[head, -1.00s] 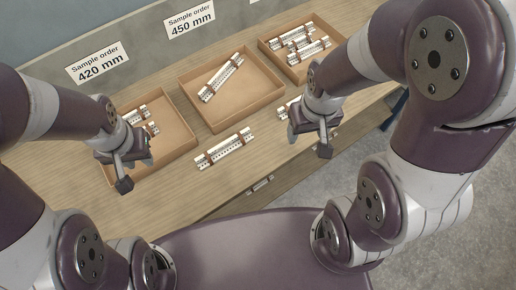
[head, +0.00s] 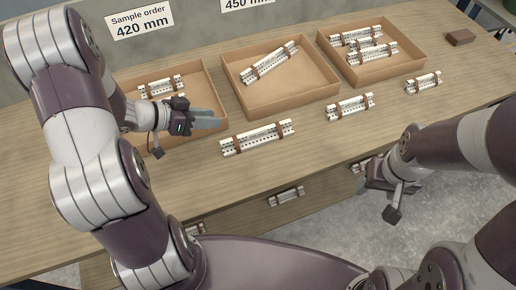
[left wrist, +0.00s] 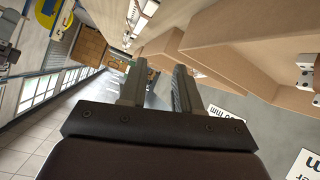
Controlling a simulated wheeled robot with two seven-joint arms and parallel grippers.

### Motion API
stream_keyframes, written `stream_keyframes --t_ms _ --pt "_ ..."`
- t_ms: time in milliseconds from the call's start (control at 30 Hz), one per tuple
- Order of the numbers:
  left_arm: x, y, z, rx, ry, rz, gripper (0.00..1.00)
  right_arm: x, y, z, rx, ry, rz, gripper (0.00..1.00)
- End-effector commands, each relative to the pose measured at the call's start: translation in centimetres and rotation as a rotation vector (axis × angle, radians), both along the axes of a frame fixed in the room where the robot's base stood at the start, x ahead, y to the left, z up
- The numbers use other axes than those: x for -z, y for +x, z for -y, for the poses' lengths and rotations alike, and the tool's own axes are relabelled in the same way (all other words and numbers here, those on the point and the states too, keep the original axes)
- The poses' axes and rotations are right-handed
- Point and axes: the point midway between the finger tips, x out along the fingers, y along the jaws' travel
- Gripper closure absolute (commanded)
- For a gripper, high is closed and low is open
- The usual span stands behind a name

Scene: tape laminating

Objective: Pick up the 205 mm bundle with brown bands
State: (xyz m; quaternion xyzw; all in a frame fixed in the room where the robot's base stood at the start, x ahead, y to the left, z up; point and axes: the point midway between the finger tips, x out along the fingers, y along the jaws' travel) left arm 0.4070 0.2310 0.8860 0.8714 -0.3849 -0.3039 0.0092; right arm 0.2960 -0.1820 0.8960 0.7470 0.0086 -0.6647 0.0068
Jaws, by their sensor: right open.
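Three banded bundles lie on the table in front of the trays: a long one (head: 258,137), a medium one (head: 350,106) and a short one (head: 424,82). All are white, perforated and have brownish bands; I cannot read a length on any. My left gripper (head: 212,120) is level at the left tray's right front, pointing right, above and left of the long bundle. In the left wrist view its two fingers (left wrist: 158,90) are apart with nothing between them. My right gripper (head: 372,184) is open by the table's front edge, below the medium bundle; its fingertips are partly hidden.
Three cardboard trays stand behind: left (head: 216,103), middle (head: 232,84) and right (head: 334,67), each holding bundles. Signs read 420 mm (head: 139,20) and 450 mm (head: 247,3). A brown block (head: 460,37) lies at the far right. More bundles (head: 287,196) show below the table edge.

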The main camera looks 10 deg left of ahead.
Motion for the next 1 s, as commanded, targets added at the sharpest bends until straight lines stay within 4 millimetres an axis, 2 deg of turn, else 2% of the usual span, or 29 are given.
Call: stream_keyframes --t_ms 33,133,300,567,700,800,1000 --pt "1.3 -0.9 0.1 0.035 -0.045 -0.012 0.68 1.3 0.0 0.0 0.000 0.000 0.000 0.37" --pt "1.6 -1.5 1.1 0.079 -0.091 -0.024 0.68 1.6 0.0 0.0 0.000 0.000 0.001 0.37" --pt "3.4 0.1 4.2 0.088 -0.091 -0.026 0.68 2.3 0.0 0.0 0.000 0.000 0.001 0.37" --pt "5.2 1.7 7.1 0.084 -0.090 -0.024 0.68 3.2 0.0 0.0 0.000 0.000 0.001 0.37" --pt "6.7 2.5 9.2 0.085 -0.089 -0.024 0.68 4.0 0.0 0.0 0.000 0.000 0.001 0.37" --pt "7.1 3.1 10.1 0.082 -0.087 -0.023 0.68 4.1 0.0 0.0 0.000 0.000 0.001 0.37" --pt "7.1 3.3 10.3 0.080 -0.088 -0.022 0.68 4.0 0.0 0.0 0.000 0.000 0.001 0.37"
